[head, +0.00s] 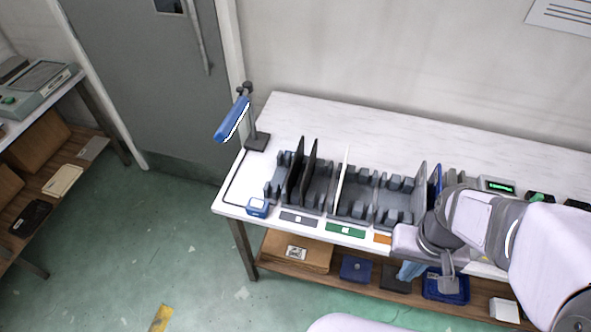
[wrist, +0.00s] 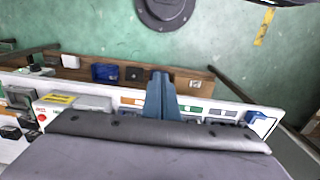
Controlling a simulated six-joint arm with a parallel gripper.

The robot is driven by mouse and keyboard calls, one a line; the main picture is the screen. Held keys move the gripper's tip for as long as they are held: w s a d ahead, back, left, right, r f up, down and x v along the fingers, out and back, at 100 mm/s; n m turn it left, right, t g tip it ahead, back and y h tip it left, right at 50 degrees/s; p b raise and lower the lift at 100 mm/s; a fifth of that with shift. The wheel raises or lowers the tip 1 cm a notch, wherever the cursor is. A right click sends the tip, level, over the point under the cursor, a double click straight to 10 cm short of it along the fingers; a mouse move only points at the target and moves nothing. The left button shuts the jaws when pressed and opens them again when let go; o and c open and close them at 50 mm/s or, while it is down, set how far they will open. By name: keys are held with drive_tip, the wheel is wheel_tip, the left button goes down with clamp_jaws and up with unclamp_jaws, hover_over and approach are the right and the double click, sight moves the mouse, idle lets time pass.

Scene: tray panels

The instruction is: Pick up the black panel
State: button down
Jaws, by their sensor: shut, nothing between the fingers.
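Two black panels stand upright side by side in the left part of the dark slotted rack (head: 320,196) on the white table, the left one (head: 293,172) and the right one (head: 309,168) a small gap apart. My gripper shows in the wrist view (wrist: 160,76) as blue fingers, shut and empty. In the head view its blue fingers (head: 411,270) are partly seen below my wrist, at the table's front edge, well to the right of the black panels. I cannot make out the black panels in the wrist view.
A white panel (head: 343,182), a grey panel (head: 419,190) and a blue panel (head: 435,184) also stand in the racks. A blue lamp (head: 233,120) stands at the table's left end, with a small blue box (head: 257,208) nearer the front. A lower shelf holds a cardboard box (head: 297,250).

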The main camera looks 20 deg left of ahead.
drive_tip(key=c, duration=1.8)
unclamp_jaws()
drive_tip(key=shift+c, duration=0.2)
drive_tip(key=m+t+b, duration=0.4)
drive_tip(key=m+b, duration=0.2)
drive_tip(key=m, duration=3)
hover_over(295, 157)
drive_tip(key=s, duration=0.2)
drive_tip(key=f, duration=0.3)
drive_tip(key=shift+s+f, duration=0.2)
drive_tip(key=shift+f, duration=0.05)
drive_tip(key=shift+w+p+x, duration=0.1)
drive_tip(key=shift+p+x, duration=0.9)
drive_tip(key=shift+x, duration=0.85)
drive_tip(key=shift+w+p+x, duration=0.15)
drive_tip(key=shift+p+x, duration=0.8)
drive_tip(key=shift+x, duration=0.85)
